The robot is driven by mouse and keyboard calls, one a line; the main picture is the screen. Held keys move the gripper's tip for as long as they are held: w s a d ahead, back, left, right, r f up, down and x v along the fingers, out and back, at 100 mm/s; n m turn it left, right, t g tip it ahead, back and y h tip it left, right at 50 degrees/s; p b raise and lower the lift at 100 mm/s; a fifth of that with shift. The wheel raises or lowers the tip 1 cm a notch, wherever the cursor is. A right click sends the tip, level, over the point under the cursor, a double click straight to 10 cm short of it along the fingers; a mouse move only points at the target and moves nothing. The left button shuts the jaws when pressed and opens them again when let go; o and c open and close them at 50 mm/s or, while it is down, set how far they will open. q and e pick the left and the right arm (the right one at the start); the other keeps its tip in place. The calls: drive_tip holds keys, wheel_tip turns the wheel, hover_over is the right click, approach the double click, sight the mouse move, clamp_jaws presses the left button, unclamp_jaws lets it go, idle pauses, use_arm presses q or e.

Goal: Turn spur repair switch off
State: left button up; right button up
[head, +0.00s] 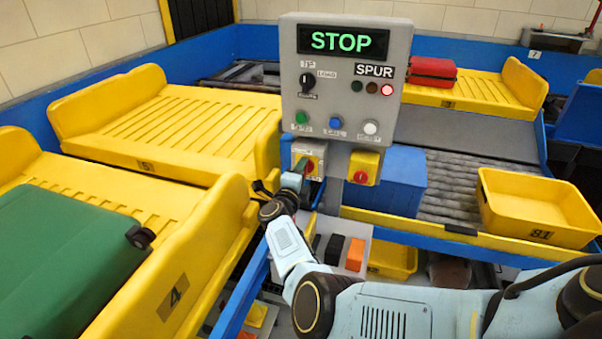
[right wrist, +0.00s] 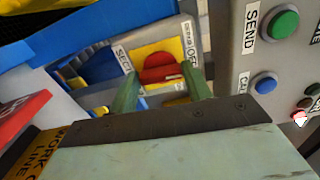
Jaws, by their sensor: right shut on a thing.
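A grey switch box (head: 300,148) with a yellow plate and a red rotary knob (head: 309,166) sits below the control panel (head: 345,80), at its left. The knob also shows in the right wrist view (right wrist: 160,68), on its yellow plate, between the two green fingers. My right gripper (head: 304,168) reaches in from the front and is shut on this red knob. The label beside it is partly hidden; I cannot read it fully. A second yellow box with a red knob (head: 361,176) is just right of it. My left gripper is not in view.
The panel display (head: 343,41) reads STOP, and a red lamp (head: 387,90) glows under SPUR. Green (head: 301,118), blue (head: 336,122) and white (head: 371,127) buttons are close above the gripper. A yellow tray (head: 535,234) and a green suitcase (head: 60,260) lie to the sides.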

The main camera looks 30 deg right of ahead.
drive_tip(key=shift+n, duration=0.6)
drive_tip(key=o, duration=1)
drive_tip(key=p+v, duration=0.4)
drive_tip(key=v, duration=0.3)
drive_tip(key=shift+s+a, duration=0.15)
drive_tip(key=shift+s, duration=0.05)
